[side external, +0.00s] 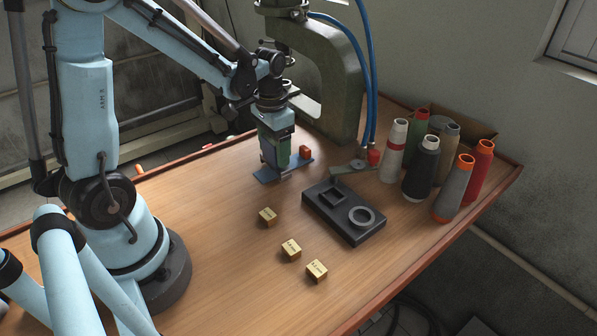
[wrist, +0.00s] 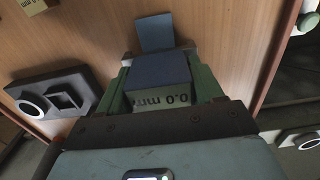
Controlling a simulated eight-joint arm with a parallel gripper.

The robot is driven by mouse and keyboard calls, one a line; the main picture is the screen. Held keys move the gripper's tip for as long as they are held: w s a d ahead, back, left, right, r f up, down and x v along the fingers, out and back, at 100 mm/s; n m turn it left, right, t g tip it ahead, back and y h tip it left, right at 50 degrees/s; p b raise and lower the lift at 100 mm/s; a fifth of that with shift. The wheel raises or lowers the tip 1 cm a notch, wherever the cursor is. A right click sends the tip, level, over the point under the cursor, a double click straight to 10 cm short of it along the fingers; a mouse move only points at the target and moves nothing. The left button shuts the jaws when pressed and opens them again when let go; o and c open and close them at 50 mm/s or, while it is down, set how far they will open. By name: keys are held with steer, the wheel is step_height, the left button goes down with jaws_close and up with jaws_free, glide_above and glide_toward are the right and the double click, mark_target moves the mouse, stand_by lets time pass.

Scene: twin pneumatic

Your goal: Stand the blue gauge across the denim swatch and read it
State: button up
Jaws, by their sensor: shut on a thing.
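My gripper (side external: 276,164) is low over the table, pointing down at the denim swatch (side external: 266,178), a flat blue patch beneath and around the fingertips. In the wrist view my gripper's green fingers (wrist: 160,82) are shut on the blue gauge (wrist: 156,70), a blue block with a pale panel showing "0.0 mm". Part of the denim swatch (wrist: 155,31) shows just beyond the gauge. In the side view the fingers mostly hide the gauge. I cannot tell whether its lower end touches the swatch.
A black fixture (side external: 344,211) with a square frame and a ring stands to the right. Several thread spools (side external: 421,168) stand beyond it. Brass cubes (side external: 291,250) sit in front. A green press frame (side external: 335,80) rises behind.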

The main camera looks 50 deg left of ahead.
steer(key=shift+f, duration=0.3)
steer(key=o, duration=1.3)
steer(key=shift+r, duration=0.15)
step_height(320, 180, up, 12)
steer(key=shift+f, duration=0.1)
steer(key=shift+s+d, duration=0.15)
steer(key=shift+d, duration=0.15)
steer(key=shift+s+d+f+t, duration=0.25)
steer(key=shift+s+d+t, duration=0.5)
steer(key=shift+d+t, duration=0.65)
steer(key=shift+s+d+f+t, duration=0.25)
steer(key=shift+s+d+t, duration=0.65)
steer(key=shift+d, duration=0.8)
steer(key=shift+s+d+f+t, duration=0.25)
steer(key=shift+s+d+t, duration=0.35)
steer(key=shift+d+t, duration=0.85)
steer(key=shift+o, duration=0.5)
steer(key=shift+d+g, duration=0.1)
steer(key=shift+g, duration=0.15)
